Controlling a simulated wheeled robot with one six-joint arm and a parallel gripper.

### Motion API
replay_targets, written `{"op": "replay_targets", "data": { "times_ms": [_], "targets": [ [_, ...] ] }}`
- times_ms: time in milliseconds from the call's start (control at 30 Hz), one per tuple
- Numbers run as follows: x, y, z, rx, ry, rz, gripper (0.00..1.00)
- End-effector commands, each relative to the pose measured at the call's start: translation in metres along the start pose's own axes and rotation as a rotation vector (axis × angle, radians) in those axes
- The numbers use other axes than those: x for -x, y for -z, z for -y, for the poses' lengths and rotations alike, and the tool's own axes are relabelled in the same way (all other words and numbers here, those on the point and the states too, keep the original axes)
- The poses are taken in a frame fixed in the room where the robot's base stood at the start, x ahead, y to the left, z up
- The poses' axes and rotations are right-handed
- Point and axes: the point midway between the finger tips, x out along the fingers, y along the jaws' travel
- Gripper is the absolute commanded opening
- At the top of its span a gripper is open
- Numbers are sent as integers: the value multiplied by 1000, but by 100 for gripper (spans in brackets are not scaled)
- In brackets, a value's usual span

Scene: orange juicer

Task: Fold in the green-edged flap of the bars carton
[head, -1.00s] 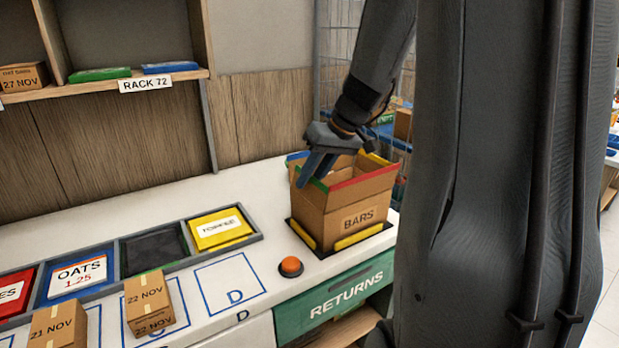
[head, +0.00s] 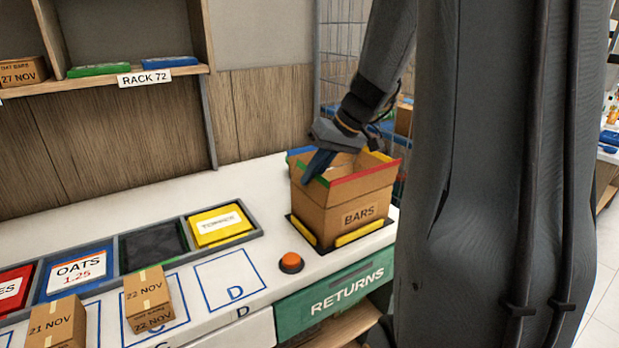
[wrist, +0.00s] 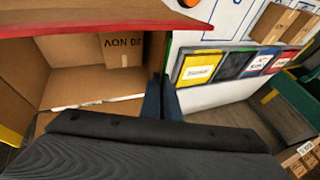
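The bars carton (head: 342,206) stands upright and open on the counter, its coloured flaps raised. The green-edged flap (head: 322,181) is on its left side, mostly hidden behind my fingers. The red-edged flap (head: 365,174) is at the front; it also shows in the wrist view (wrist: 100,17). The yellow-edged flap (head: 379,156) and the blue-edged flap (head: 299,151) are behind. My gripper (head: 313,172) points down at the carton's left side, by the green edge. In the wrist view its fingers (wrist: 162,97) lie together; whether they touch the flap is unclear.
A small box (wrist: 122,48) lies inside the carton. An orange button (head: 291,262) is on the counter in front left of it. A row of bins with a yellow box (head: 218,226) and dated boxes (head: 149,297) are to the left. The carton sits in a yellow-blocked holder (head: 359,233).

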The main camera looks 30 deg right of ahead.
Motion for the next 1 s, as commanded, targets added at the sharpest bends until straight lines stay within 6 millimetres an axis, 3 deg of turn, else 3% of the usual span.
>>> {"op": "replay_targets", "data": {
  "times_ms": [600, 1000],
  "targets": [
    [-6, -2, -24, -170, 402, -2, 0],
    [-7, -3, -27, -215, 518, -1, 0]
  ]
}}
